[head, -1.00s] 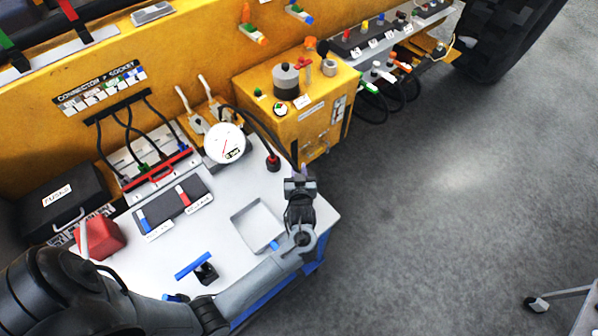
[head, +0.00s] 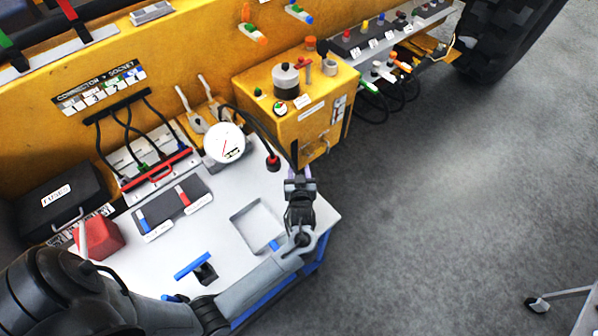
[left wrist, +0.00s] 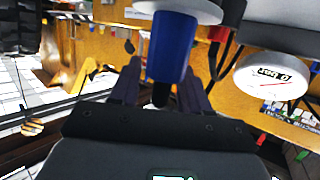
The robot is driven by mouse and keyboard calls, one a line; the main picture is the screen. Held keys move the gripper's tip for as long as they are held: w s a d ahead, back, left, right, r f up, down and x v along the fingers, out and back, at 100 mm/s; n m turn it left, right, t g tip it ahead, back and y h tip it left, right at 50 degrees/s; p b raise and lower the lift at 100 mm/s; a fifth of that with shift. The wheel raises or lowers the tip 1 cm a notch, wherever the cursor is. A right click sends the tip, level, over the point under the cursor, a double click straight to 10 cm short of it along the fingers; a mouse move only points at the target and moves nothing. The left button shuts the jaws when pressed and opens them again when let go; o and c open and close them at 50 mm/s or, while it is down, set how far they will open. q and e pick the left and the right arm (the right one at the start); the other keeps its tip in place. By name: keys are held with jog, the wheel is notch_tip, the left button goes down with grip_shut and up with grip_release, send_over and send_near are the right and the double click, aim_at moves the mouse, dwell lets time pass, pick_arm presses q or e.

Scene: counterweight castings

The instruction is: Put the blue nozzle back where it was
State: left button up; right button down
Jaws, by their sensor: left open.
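A blue cylinder with a white disc at one end and a dark tip, which looks like the blue nozzle (left wrist: 172,48), shows in the left wrist view. It lies between and beyond the two dark fingers of my left gripper (left wrist: 158,92); I cannot tell whether they touch it. In the head view my left gripper (head: 299,180) is over the right edge of the white bench, near the yellow box, with its jaws open. The nozzle is not discernible there. My right gripper is not in view.
The white bench (head: 170,265) carries a square tray (head: 234,216), a dark mat (head: 196,186), a round gauge (head: 224,143) and a blue-handled piece (head: 193,265). The yellow box (head: 300,115) stands behind my gripper. Open floor (head: 450,220) lies to the right.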

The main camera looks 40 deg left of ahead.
pick_arm(q)
jog(key=shift+r, duration=0.1)
jog(key=shift+r, duration=0.25)
jog(key=s+d+r+m+g+h, duration=0.1)
jog(key=s+d+m+g+h, duration=0.1)
jog(key=s, duration=0.6)
jog(key=s+d+r+m+g+h, duration=0.2)
jog(key=s+d+m+h, duration=0.2)
jog(key=s, duration=0.5)
jog(key=s+d+r+m+g+h, duration=0.2)
jog(key=s+d, duration=0.4)
jog(key=s, duration=0.3)
jog(key=m+g+h, duration=0.1)
jog(key=m+h, duration=0.1)
jog(key=shift+r+m, duration=0.15)
jog(key=shift+m, duration=0.15)
jog(key=shift+w, duration=0.1)
notch_tip(320, 180, up, 16)
jog(key=p, duration=1.6)
jog(key=shift+p, duration=0.35)
